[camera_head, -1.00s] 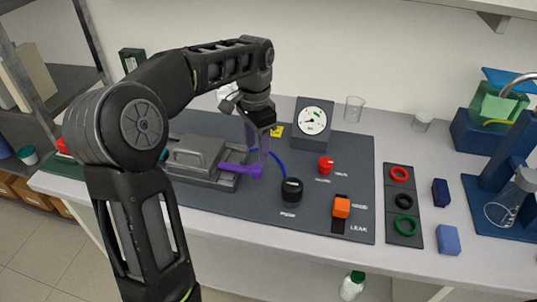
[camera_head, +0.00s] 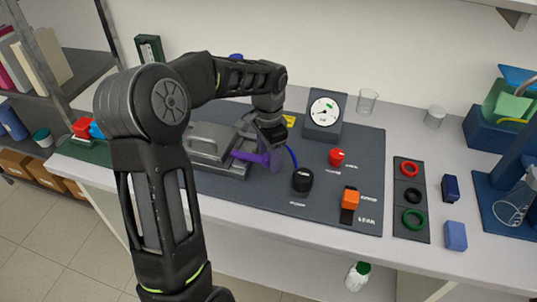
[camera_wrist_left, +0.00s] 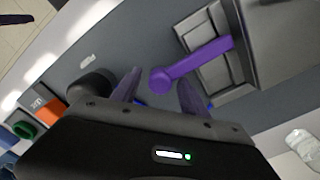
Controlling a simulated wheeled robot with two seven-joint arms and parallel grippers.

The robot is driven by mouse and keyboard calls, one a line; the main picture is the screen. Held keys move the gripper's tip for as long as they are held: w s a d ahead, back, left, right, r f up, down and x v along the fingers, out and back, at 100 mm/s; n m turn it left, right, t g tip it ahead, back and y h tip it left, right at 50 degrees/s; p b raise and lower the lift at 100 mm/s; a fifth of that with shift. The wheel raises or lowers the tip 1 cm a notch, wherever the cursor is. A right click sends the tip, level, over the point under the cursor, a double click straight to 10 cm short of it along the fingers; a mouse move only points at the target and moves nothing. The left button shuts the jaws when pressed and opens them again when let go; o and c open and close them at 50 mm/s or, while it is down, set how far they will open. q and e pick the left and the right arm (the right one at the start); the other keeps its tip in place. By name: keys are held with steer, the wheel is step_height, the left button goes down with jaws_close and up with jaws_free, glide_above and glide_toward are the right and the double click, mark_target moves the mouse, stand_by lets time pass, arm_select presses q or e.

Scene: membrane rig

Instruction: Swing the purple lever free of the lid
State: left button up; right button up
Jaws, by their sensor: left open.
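The purple lever (camera_head: 246,156) lies across the front of the grey lid (camera_head: 209,138), its round knob end pointing right. My left gripper (camera_head: 272,160) is open at the knob end, pointing down. In the left wrist view, the lever (camera_wrist_left: 205,57) runs from the lid (camera_wrist_left: 280,45) at upper right to its knob, which shows between the two open fingers of the gripper (camera_wrist_left: 159,78). I cannot tell whether either finger touches it. In the head view the gripper partly hides the knob. My right gripper is not in view.
A black knob (camera_head: 302,180), a red knob (camera_head: 337,157) and an orange switch (camera_head: 350,199) stand right of the gripper on the dark mat (camera_head: 315,212). A gauge (camera_head: 325,112) stands behind. A blue tube (camera_head: 292,156) passes close beside the gripper.

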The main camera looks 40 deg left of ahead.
arm_select(q)
steer(key=shift+f, duration=0.15)
steer(key=shift+c, duration=0.4)
jaws_close()
steer(key=shift+f, duration=0.1)
stand_by(0.9)
